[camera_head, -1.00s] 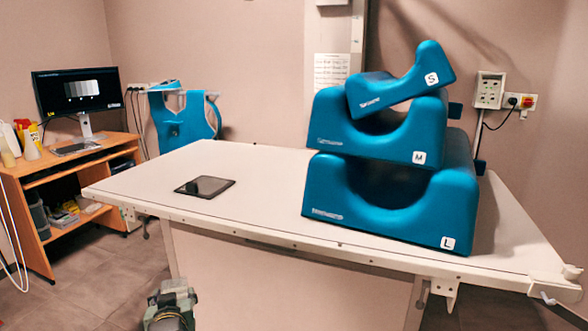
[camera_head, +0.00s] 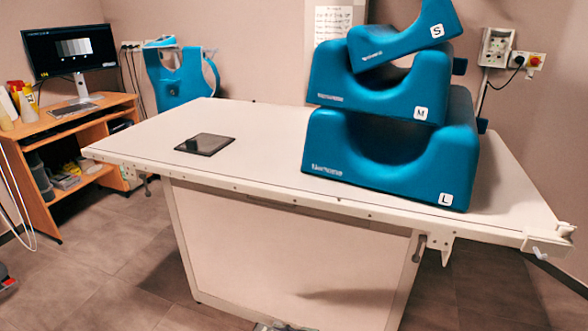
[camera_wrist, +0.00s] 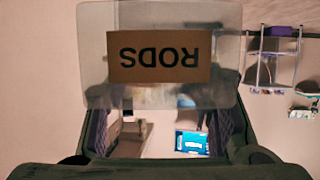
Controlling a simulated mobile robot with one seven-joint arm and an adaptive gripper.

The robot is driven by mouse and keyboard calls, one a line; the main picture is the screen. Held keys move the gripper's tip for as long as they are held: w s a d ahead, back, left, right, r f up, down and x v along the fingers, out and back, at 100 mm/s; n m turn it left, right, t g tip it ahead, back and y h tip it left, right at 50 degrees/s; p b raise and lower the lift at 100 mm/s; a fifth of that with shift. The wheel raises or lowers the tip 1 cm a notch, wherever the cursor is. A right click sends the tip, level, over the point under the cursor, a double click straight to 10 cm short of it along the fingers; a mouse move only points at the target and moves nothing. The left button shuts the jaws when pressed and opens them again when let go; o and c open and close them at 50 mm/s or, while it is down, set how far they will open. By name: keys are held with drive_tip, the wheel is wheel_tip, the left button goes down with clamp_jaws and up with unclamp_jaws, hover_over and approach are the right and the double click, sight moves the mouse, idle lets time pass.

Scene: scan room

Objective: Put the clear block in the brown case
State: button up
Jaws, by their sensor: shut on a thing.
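In the wrist view, a clear, see-through block (camera_wrist: 90,60) with a brown label reading RODS upside down is held between the fingers of my gripper (camera_wrist: 160,106). The gripper is shut on the block, and the finger ends lie at its left and right sides. Neither gripper nor block can be made out in the head view. I see no brown case in either view.
A white table (camera_head: 270,150) fills the middle of the head view. Stacked blue cushions (camera_head: 390,150) stand on its right half and a dark tablet (camera_head: 205,144) lies on its left. A wooden desk (camera_head: 75,125) with a monitor (camera_head: 70,50) stands at left. Grey floor is open in front.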

drive_tip(key=shift+m+t+h, duration=0.5)
drive_tip(key=shift+m+t, duration=0.3)
drive_tip(key=d, duration=0.1)
drive_tip(key=s+d, duration=0.1)
drive_tip(key=d, duration=0.1)
drive_tip(key=s+d+f, duration=0.1)
drive_tip(key=d, duration=0.1)
drive_tip(key=shift+s+f, duration=0.1)
drive_tip(key=shift+s, duration=0.15)
drive_tip(key=shift+d, duration=0.25)
drive_tip(key=shift+w+m+t+h, duration=0.1)
drive_tip(key=shift+m+t+h, duration=0.4)
drive_tip(key=shift+m+t, duration=0.1)
drive_tip(key=r+m+t+h, duration=0.1)
drive_tip(key=r+m+h, duration=0.1)
drive_tip(key=r, duration=0.1)
drive_tip(key=w+r+m+t+h, duration=0.1)
drive_tip(key=r+m+h, duration=0.1)
drive_tip(key=r, duration=0.2)
drive_tip(key=w+r+m+t+h, duration=0.1)
drive_tip(key=r+m+t+h, duration=0.1)
drive_tip(key=r, duration=0.1)
drive_tip(key=shift+r, duration=0.35)
wheel_tip(320, 180, down, 11)
drive_tip(key=w+m+h, duration=0.2)
drive_tip(key=m+h, duration=0.1)
drive_tip(key=h, duration=0.1)
drive_tip(key=shift+r+m+t, duration=0.15)
drive_tip(key=shift+m+t, duration=0.15)
drive_tip(key=shift+m, duration=0.1)
